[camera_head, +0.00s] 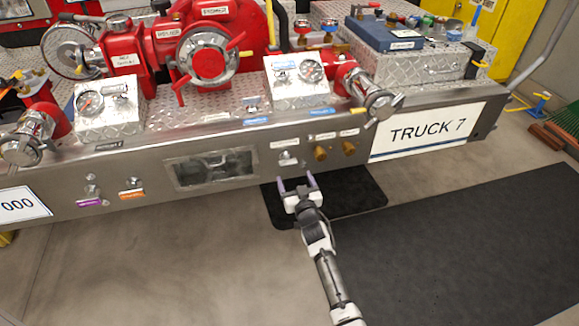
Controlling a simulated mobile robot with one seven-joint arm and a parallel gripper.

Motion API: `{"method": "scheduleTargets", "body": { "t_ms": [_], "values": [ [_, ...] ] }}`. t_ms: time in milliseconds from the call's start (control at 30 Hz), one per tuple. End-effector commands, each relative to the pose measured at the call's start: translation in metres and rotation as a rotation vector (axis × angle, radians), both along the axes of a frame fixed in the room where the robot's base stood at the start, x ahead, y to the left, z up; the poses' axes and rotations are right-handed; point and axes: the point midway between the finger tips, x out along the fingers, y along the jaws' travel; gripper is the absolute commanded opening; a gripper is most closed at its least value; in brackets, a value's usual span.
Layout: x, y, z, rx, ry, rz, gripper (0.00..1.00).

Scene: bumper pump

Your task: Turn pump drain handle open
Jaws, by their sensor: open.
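My gripper (297,182) is open and empty, with its two purple-tipped fingers pointing at the front face of the metal bumper. Just beyond the fingertips, a small silver handle (287,159) sits on the bumper face under a white label (285,143). The label is too small to read, so I cannot tell for sure that this is the pump drain handle. A gap shows between the fingertips and this handle. Two more small handles, one by a purple label (90,202) and one by an orange label (131,194), sit farther left.
Two brass caps (348,147) are right of the silver handle. A gauge box (297,82) and a red valve with a silver outlet (377,103) stand on the bumper above. A recessed window (211,168) is to the left. Black mats lie on the floor; the floor in front is clear.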

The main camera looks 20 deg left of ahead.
Motion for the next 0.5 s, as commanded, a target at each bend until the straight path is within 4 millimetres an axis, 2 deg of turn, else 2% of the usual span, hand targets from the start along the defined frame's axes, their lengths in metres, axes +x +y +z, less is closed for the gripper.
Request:
{"method": "scheduleTargets", "body": {
  "t_ms": [500],
  "values": [
    [0.037,0.028,-0.001,0.001,0.001,0.003,0.8]
  ]
}}
